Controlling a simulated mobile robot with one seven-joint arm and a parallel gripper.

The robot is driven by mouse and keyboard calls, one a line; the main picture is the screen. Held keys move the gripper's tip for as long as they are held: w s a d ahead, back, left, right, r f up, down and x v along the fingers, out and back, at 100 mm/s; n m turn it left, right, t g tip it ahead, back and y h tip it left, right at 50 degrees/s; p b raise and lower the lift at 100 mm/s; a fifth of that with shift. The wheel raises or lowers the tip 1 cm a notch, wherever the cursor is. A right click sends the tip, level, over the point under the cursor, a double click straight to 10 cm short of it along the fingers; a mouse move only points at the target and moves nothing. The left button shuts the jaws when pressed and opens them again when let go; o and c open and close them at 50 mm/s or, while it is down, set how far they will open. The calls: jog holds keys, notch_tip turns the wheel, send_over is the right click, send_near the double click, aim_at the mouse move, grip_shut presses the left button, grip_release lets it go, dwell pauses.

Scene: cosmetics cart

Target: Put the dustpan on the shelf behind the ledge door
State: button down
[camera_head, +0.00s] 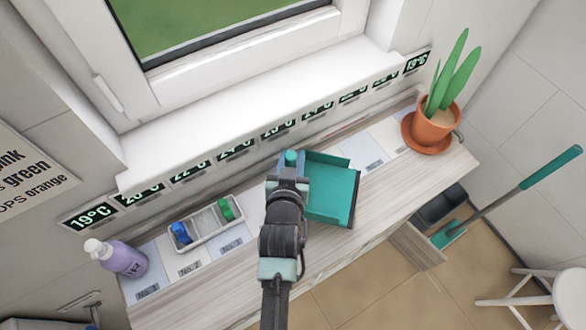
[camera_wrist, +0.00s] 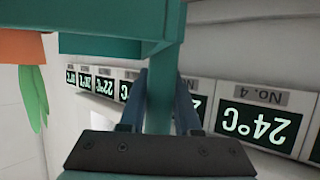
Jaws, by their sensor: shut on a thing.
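The teal dustpan (camera_head: 330,192) is above the wooden ledge (camera_head: 400,190), to the right of my gripper (camera_head: 290,172). My gripper is shut on its handle. In the wrist view the teal handle (camera_wrist: 160,105) stands between the two fingers, and the dustpan body (camera_wrist: 110,20) fills the upper left. A wooden panel (camera_head: 415,247), which looks like the open ledge door, stands out below the ledge's right end. A dark grey hollow or box (camera_head: 440,206) shows beside it. The shelf itself is not clearly visible.
A potted plant (camera_head: 435,125) stands at the ledge's right end. A white tray (camera_head: 205,225) with blue and green items and a purple bottle (camera_head: 122,257) are at left. A teal-handled broom (camera_head: 505,205) leans by the panel, and a white stool (camera_head: 530,295) stands at lower right.

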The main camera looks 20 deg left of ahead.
jog(key=shift+f, duration=2.15)
jog(key=shift+f, duration=0.2)
jog(key=c, duration=0.6)
grip_release()
jog(key=shift+r, duration=0.25)
jog(key=shift+s+d, duration=0.1)
jog(key=shift+s, duration=0.25)
jog(key=v, duration=1.1)
jog(key=shift+s+d+b, duration=0.1)
jog(key=shift+s+b, duration=0.05)
jog(key=shift+b, duration=0.2)
